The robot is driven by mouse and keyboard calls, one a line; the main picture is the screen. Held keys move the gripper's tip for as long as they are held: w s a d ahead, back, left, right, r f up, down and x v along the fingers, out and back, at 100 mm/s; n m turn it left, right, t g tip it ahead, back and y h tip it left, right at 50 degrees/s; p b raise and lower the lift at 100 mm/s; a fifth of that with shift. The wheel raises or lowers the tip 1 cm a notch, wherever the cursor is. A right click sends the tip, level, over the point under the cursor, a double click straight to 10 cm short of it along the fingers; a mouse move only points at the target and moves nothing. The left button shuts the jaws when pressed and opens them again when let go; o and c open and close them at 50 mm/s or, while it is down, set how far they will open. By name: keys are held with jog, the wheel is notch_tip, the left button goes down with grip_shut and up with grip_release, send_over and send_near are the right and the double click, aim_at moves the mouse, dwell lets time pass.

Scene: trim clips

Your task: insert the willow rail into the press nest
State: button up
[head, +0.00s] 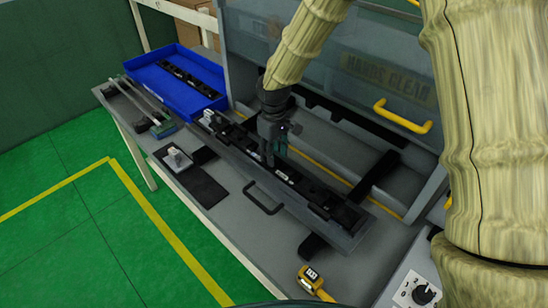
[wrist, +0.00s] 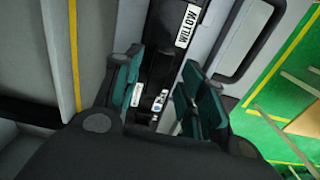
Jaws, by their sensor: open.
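The willow rail (wrist: 168,62), a long black bar with a white WILLOW label, runs between my fingers in the wrist view. In the head view the black rail (head: 313,189) lies lengthwise along the grey press nest (head: 345,240), a long plate with a black handle. I cannot tell whether the rail is fully seated. My gripper (head: 272,154) is over the rail's middle, pointing down. In the wrist view my gripper (wrist: 165,88) is open, its teal-padded fingers on either side of the rail. Contact is not clear.
A blue tray (head: 150,78) at the back left holds another black bar. A black mat (head: 190,180) with a small light block is at the front. A clear guard with a yellow handle (head: 402,117) stands behind. A yellow device (head: 315,283) lies at the front right.

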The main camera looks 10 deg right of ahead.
notch_tip(320, 180, up, 10)
jog(key=b, duration=0.2)
jog(key=shift+f, duration=0.15)
dwell(0.5)
